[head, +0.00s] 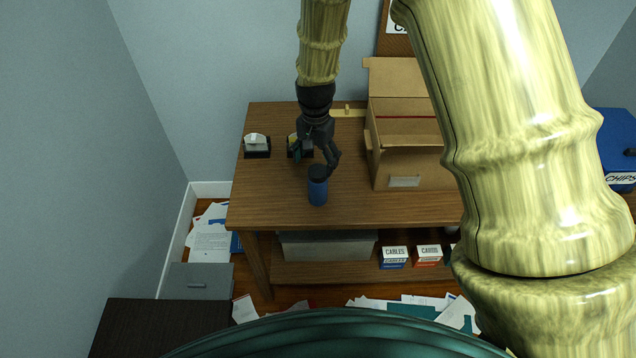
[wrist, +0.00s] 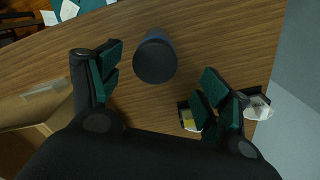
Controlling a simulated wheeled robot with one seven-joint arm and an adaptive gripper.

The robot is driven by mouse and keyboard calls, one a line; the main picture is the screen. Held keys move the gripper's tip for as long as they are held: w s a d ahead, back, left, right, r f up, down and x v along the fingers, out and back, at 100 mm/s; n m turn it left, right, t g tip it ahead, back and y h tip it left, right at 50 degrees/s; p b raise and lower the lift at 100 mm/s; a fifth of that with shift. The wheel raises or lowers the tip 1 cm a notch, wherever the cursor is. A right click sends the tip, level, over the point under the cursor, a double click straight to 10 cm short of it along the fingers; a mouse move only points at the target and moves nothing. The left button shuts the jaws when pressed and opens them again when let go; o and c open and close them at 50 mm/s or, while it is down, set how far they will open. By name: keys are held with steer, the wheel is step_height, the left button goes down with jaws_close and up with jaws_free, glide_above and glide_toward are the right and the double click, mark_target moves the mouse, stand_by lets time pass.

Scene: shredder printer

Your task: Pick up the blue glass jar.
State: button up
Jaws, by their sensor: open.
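The blue glass jar (head: 317,190) with a dark lid stands upright on the wooden table (head: 270,190), near its front edge, in the head view. In the wrist view the jar (wrist: 156,57) is seen from above, lid toward me, beyond and roughly between my fingertips. My gripper (head: 318,155) is above and just behind the jar in the head view. In the wrist view my gripper (wrist: 158,78) is open, with a green-padded finger on each side and nothing held. The fingers do not appear to touch the jar.
A cardboard box (head: 405,150) stands right of the jar on the table. A small dark holder with a white top (head: 257,146) sits at the back left; another, with a yellow item (wrist: 189,117), is near my right finger. The table's left front is clear.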

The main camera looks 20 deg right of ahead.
mark_target(318, 170)
steer(key=shift+w+f, duration=0.25)
steer(key=shift+f, duration=0.75)
steer(key=shift+s+f+p, duration=0.3)
steer(key=f, duration=0.1)
steer(key=f+p, duration=0.1)
steer(key=f, duration=0.1)
steer(key=shift+s+d+f, duration=0.2)
steer(key=shift+d+f, duration=0.05)
steer(key=shift+f+p, duration=0.35)
steer(key=shift+f, duration=0.4)
steer(key=c, duration=1.3)
